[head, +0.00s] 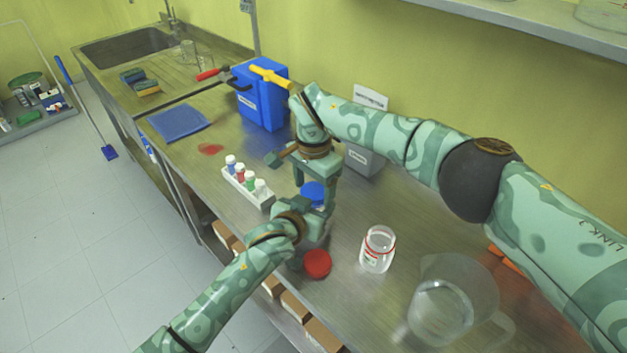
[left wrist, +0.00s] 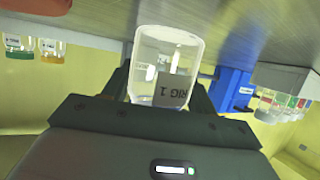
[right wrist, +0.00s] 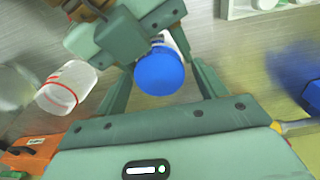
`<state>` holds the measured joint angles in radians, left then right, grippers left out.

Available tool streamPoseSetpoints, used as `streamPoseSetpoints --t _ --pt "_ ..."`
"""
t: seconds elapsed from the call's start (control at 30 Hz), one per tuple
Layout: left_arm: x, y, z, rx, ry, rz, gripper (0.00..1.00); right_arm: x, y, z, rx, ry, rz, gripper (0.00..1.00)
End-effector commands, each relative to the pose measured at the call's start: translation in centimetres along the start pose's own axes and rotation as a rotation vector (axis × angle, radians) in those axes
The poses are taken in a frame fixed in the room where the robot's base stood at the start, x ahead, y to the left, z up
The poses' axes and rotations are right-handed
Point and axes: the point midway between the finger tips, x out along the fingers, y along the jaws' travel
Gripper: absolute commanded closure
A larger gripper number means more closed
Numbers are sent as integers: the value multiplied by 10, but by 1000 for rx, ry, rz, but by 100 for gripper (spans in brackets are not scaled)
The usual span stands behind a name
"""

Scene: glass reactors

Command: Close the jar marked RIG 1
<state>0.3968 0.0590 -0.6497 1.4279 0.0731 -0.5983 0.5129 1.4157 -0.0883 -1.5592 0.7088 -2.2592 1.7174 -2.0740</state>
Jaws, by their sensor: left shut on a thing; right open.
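My left gripper (left wrist: 164,88) is shut on the clear jar marked RIG 1 (left wrist: 168,52); the label reads upside down in the left wrist view. A blue lid (head: 312,192) is at the jar's top end; it also shows in the right wrist view (right wrist: 159,72). The lid appears to be on the jar's mouth, but I cannot tell if it is tight. My right gripper (right wrist: 163,84) is open, with a finger on either side of the lid and gaps between. In the head view my right gripper (head: 317,180) comes down from above and partly hides the jar.
An open jar with a red ring (head: 378,250) and a red lid (head: 317,263) are close by on the bench. A large clear beaker (head: 443,305) stands at the right front. A vial rack (head: 247,187), blue container (head: 262,98) and grey bin (head: 362,160) are further back.

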Motion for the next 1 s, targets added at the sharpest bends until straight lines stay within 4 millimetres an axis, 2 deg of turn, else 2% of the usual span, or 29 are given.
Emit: streamPoseSetpoints --t 0.13,0.3,0.47,0.7,0.97,1.0 --pt "0 0 0 0 0 0 100 0 0 0 0 0 0 30" --pt "0 0 0 0 0 0 100 0 0 0 0 0 0 75" --pt "0 0 0 0 0 0 100 0 0 0 7 0 0 75" --pt "0 0 0 0 0 1 100 0 0 0 268 -1 0 75" --pt "0 1 0 0 0 1 100 0 0 0 285 -1 -1 75" --pt "0 1 0 0 0 1 100 0 0 0 285 -1 -1 39"
